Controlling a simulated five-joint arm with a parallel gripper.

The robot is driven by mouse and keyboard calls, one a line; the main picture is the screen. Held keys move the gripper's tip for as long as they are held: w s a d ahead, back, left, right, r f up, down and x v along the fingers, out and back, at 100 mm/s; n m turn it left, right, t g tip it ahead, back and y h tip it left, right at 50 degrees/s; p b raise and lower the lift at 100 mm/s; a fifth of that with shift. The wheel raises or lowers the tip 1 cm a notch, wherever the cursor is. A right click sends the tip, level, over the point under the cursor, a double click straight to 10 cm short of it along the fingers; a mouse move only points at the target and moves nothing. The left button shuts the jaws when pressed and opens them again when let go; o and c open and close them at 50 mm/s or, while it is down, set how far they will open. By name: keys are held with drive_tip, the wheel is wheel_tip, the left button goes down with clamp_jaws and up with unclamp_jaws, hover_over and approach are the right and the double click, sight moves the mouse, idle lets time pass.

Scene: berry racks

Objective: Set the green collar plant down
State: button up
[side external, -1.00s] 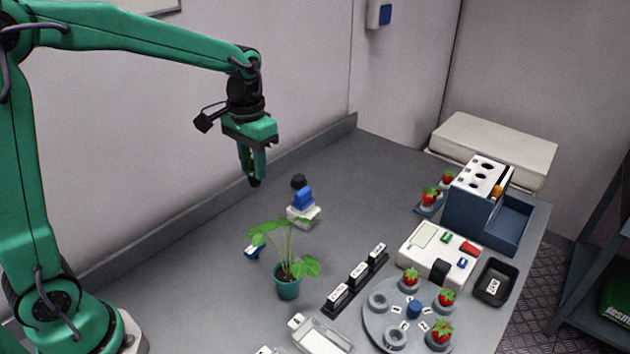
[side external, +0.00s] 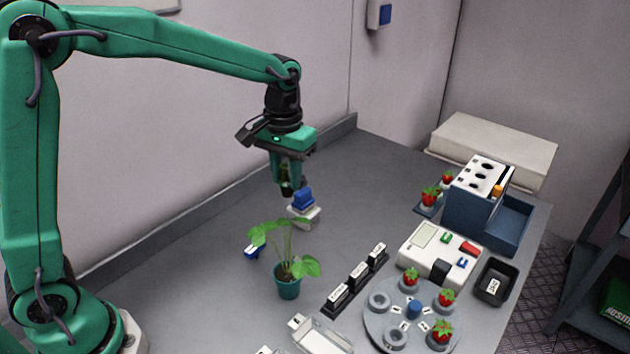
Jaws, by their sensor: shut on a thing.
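The plant (side external: 287,270) has broad green leaves and stands upright in a teal-green pot on the grey table, apart from my gripper. I cannot make out a separate collar on it. My gripper (side external: 287,188) is above and behind the plant, pointing down, beside the top of a small blue and white device (side external: 304,212). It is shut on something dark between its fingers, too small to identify. The device's black top is not visible now; I cannot tell whether it is hidden behind the fingers or held.
A small blue item (side external: 252,251) lies left of the plant. A black rack (side external: 356,283) of labelled blocks and a round grey tray (side external: 372,325) with strawberries are to the right. Table behind the device is clear.

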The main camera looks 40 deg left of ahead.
drive_tip(key=w+d+f+n, duration=0.1)
drive_tip(key=d+f+n, duration=0.1)
drive_tip(key=d, duration=0.7)
drive_tip(key=w+d+f+n, duration=0.1)
drive_tip(key=d+f+n, duration=0.1)
drive_tip(key=d, duration=0.7)
drive_tip(key=shift+f+n, duration=0.3)
drive_tip(key=shift+n, duration=0.2)
hover_over(354, 243)
wheel_tip(354, 243, down, 7)
wheel_tip(354, 243, down, 2)
drive_tip(key=shift+f, duration=0.8)
drive_tip(key=shift+f, duration=0.15)
drive_tip(key=o, duration=0.9)
drive_tip(key=shift+o, duration=0.2)
